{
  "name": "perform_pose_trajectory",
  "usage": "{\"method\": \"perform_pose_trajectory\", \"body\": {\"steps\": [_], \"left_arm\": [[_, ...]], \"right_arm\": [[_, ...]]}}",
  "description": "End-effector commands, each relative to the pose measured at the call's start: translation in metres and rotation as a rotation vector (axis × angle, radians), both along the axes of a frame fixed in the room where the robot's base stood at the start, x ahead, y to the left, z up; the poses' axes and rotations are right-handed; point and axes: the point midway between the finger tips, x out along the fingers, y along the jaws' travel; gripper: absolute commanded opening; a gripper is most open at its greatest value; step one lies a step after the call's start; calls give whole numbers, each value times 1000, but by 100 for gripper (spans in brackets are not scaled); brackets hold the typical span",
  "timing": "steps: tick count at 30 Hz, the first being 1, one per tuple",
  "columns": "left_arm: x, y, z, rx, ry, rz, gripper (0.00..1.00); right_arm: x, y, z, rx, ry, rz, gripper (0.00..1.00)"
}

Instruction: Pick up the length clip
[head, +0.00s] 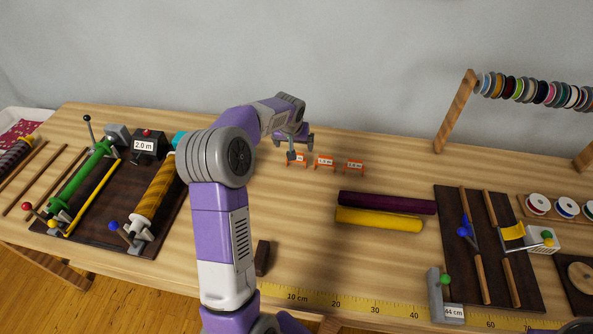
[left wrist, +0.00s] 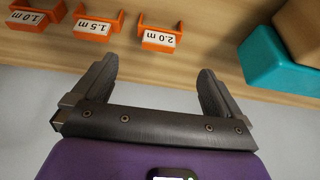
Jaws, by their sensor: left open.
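Three orange length clips with white labels stand in a row on the table. In the left wrist view they read, upside down, 2.0 m (left wrist: 158,38), 1.5 m (left wrist: 97,27) and 1.0 m (left wrist: 30,16). In the head view the row has the 2.0 m clip (head: 299,162) at left, partly hidden by my gripper, then the 1.5 m clip (head: 325,163) and the 1.0 m clip (head: 353,167). My left gripper (head: 292,154) is open and empty by the 2.0 m clip, which shows beyond the gap between its fingers (left wrist: 155,82). My right gripper is not seen.
A winding board (head: 110,195) with rollers and a 2.0 m box (head: 149,145) is at left. Purple (head: 388,203) and yellow (head: 380,219) rolls lie right of centre. A spool rack (head: 456,108) stands at right. A teal block (left wrist: 270,62) is near the clips in the wrist view.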

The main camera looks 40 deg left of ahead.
Motion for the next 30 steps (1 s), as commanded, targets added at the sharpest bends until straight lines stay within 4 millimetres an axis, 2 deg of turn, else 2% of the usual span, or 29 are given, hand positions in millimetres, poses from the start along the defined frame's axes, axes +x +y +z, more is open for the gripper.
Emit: {"method": "perform_pose_trajectory", "body": {"steps": [1, 4, 11, 24, 30], "left_arm": [[0, 0, -14, 0, -1, 0, 100], [0, 0, -22, 0, -1, 0, 100], [4, 2, -37, 0, 0, 0, 100], [26, 11, -90, 0, 0, 0, 100], [28, 12, -95, 0, -1, 0, 100]], "right_arm": [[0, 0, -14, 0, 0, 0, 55], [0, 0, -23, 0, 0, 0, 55], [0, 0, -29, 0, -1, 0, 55], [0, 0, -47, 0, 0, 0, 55], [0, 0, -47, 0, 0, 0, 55]]}}
